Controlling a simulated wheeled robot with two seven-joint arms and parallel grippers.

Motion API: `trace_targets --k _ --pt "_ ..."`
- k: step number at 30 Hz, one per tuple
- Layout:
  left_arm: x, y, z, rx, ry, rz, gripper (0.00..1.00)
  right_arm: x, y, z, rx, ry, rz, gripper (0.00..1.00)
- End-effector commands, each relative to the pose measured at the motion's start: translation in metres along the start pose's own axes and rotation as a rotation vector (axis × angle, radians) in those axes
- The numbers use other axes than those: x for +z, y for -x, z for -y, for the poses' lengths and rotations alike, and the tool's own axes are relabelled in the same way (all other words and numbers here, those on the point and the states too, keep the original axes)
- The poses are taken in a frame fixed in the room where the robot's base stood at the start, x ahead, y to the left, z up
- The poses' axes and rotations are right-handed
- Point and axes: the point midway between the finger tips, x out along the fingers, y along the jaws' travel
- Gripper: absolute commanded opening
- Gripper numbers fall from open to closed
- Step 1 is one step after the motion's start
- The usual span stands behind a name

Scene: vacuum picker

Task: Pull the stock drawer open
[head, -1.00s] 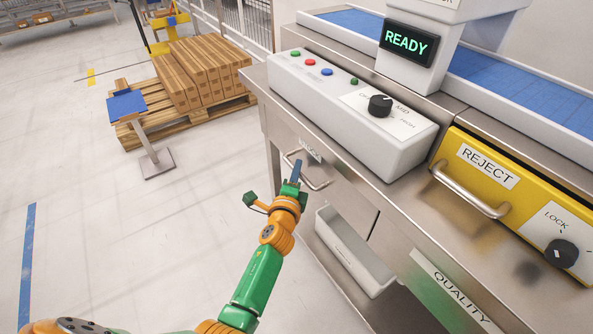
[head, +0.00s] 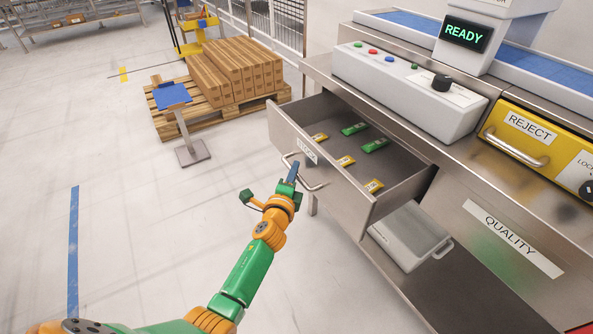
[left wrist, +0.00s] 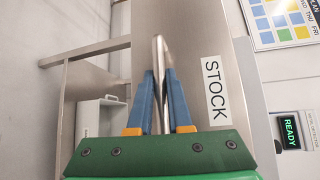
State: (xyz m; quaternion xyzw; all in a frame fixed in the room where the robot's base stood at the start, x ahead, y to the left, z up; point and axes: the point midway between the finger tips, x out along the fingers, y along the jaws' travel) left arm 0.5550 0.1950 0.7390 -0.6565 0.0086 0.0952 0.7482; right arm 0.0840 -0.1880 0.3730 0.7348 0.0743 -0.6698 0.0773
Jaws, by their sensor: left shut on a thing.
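The stock drawer (head: 345,205) stands pulled out from the steel bench in the head view, its inside open to view. Several small green and yellow packets (head: 374,145) lie on its floor. Its front bears a STOCK label, which also shows in the left wrist view (left wrist: 215,90). My left gripper (head: 293,172) is at the drawer front, shut on the metal bar handle (head: 311,186). In the left wrist view the blue fingers (left wrist: 161,95) sit on both sides of the handle bar (left wrist: 160,60). My right gripper is not in view.
A lidded grey bin (head: 408,236) sits on the lower shelf under the drawer. A yellow REJECT drawer (head: 540,135) and a control box (head: 405,90) are on the bench. Boxes on a pallet (head: 232,72) and a blue-topped stand (head: 172,97) stand left. The floor between is clear.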

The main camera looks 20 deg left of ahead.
Motion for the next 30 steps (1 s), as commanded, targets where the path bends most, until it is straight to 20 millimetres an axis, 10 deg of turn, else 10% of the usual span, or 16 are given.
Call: trace_targets --k 24,27,30 --pt "0.028 0.025 -0.004 -0.005 -0.003 0.004 0.0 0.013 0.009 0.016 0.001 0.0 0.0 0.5" --pt "0.028 0.025 -0.005 -0.004 -0.002 0.004 0.42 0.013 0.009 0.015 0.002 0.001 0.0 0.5" --pt "0.029 0.025 -0.006 -0.002 0.0 0.003 0.47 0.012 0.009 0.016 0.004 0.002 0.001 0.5"
